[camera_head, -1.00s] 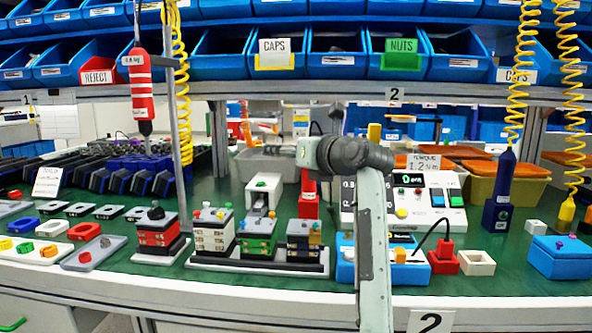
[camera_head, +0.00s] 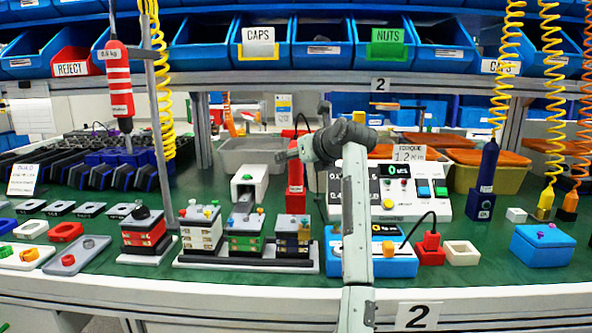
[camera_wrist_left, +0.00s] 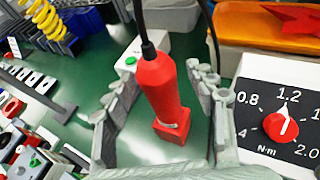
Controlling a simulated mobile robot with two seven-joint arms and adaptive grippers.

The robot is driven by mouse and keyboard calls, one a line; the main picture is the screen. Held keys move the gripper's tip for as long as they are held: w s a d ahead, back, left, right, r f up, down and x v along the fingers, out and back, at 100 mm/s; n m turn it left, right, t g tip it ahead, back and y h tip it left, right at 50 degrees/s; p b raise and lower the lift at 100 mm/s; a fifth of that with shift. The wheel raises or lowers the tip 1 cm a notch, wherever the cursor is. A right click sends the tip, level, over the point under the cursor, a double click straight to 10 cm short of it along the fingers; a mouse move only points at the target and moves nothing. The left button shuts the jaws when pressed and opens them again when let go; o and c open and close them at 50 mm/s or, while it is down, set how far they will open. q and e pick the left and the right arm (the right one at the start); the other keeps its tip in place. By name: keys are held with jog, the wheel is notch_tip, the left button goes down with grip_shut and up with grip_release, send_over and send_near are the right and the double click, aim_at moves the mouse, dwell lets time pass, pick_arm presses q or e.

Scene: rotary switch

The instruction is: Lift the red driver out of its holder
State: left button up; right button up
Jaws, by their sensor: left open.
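The red driver (camera_head: 296,172) stands upright behind the row of stacked blocks, with a black cable at its top. In the left wrist view the driver (camera_wrist_left: 162,85) appears slightly tilted, with its lower end in a square red holder (camera_wrist_left: 172,130). My left gripper (camera_head: 288,155) is at the driver's upper part in the head view. In the left wrist view my left gripper (camera_wrist_left: 162,92) is open, with one grey finger on each side of the driver and visible gaps between. My right gripper is not in view.
A torque panel with a red dial (camera_wrist_left: 281,128) stands close on the right. A white box with a green button (camera_wrist_left: 131,62) is behind the driver. Stacked blocks (camera_head: 245,238) stand in front, and a blue tool holder (camera_head: 484,190) is at right.

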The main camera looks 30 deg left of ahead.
pick_arm(q)
grip_shut()
dwell(0.4)
jog(key=shift+r, duration=0.2)
